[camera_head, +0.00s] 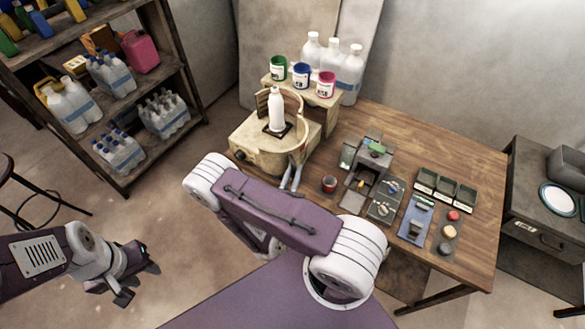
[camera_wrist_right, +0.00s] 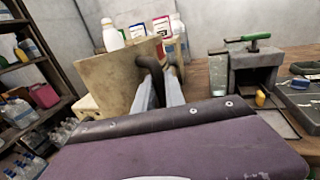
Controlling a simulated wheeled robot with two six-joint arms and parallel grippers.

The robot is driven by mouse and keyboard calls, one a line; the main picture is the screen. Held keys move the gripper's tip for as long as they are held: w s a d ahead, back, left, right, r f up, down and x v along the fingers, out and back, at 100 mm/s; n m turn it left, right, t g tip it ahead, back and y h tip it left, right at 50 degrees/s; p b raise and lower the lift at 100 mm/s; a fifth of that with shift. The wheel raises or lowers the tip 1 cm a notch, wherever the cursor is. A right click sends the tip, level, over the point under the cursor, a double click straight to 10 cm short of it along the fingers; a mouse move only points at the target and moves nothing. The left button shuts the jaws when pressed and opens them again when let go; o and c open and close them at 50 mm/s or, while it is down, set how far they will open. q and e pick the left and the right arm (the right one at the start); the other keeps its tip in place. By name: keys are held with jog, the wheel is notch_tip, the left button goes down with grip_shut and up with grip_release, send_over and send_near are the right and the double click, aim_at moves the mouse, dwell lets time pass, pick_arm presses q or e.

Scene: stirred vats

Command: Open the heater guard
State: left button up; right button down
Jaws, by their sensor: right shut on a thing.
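The heater (camera_head: 258,150) is a worn cream box at the left end of the wooden table. A white bottle (camera_head: 276,110) stands upright on its dark plate, and also shows in the right wrist view (camera_wrist_right: 112,36). The heater guard (camera_head: 299,135) is a curved cream wall behind and to the right of the bottle. My right gripper (camera_head: 295,166) is shut at the guard's near right edge; its fingertips also show in the wrist view (camera_wrist_right: 158,68) against a cream panel (camera_wrist_right: 108,82). The exact grip is partly hidden. My left gripper (camera_head: 137,284) is open and empty above the floor.
Green, blue and red paint cans (camera_head: 302,75) stand on a box behind the heater. A bottle shelf (camera_head: 115,100) stands left.

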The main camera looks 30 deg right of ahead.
pick_arm(q)
jog(key=shift+s+d, duration=0.3)
jog(key=shift+s, duration=0.05)
pick_arm(e)
jog(key=shift+s+d+r+t, duration=0.15)
jog(key=shift+d+t, duration=0.05)
jog(key=shift+t, duration=0.1)
pick_arm(q)
jog(key=shift+w, duration=0.1)
pick_arm(e)
jog(key=c, duration=1.5)
grip_release()
pick_arm(q)
jog(key=shift+w+d, duration=0.1)
pick_arm(e)
jog(key=shift+o, duration=0.5)
jog(key=shift+d, duration=0.1)
